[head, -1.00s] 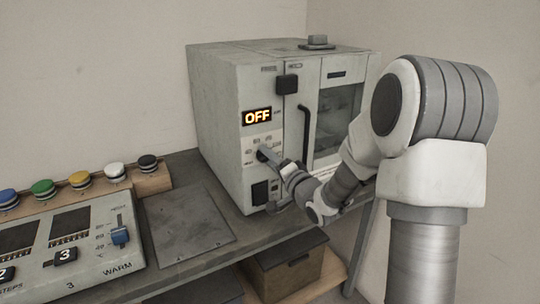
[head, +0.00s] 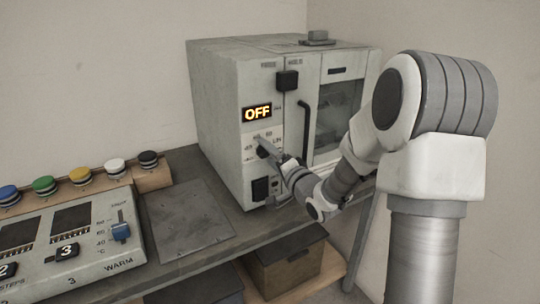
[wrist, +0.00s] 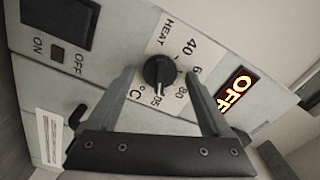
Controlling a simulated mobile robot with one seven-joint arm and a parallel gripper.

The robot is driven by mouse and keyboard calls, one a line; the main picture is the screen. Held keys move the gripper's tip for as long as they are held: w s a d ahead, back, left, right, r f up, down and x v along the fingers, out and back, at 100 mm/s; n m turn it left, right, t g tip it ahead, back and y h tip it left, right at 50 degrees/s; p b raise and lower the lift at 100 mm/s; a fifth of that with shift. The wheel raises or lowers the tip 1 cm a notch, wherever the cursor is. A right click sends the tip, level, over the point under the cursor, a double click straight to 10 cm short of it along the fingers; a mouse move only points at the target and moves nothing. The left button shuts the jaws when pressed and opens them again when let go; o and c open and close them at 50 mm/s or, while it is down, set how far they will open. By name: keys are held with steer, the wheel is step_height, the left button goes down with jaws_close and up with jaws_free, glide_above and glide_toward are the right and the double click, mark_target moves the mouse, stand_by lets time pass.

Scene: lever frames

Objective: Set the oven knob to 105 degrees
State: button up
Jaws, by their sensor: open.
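The oven (head: 222,120) is a pale grey box on the bench at the back. Its round black knob (wrist: 159,71) sits on a white scale plate marked HEAT, 40, 60, 80, 105 and °C in the wrist view. A pale mark on the knob faces the bottom of that picture, near the 105. The oven display (head: 257,113) reads OFF; it also shows in the wrist view (wrist: 236,91). My gripper (wrist: 159,77) is open, with one finger on each side of the knob. I cannot tell whether either finger touches it. In the head view my gripper hides part of the knob.
A black ON/OFF switch (wrist: 60,18) is on the oven front, below the knob. The oven door has a dark handle (head: 304,130). A control panel (head: 90,240) with a slider and several coloured buttons stand left; a flat plate (head: 188,213) lies between.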

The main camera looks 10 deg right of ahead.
steer(key=b+v, duration=1)
steer(key=v, duration=0.7)
steer(key=shift+s, duration=0.2)
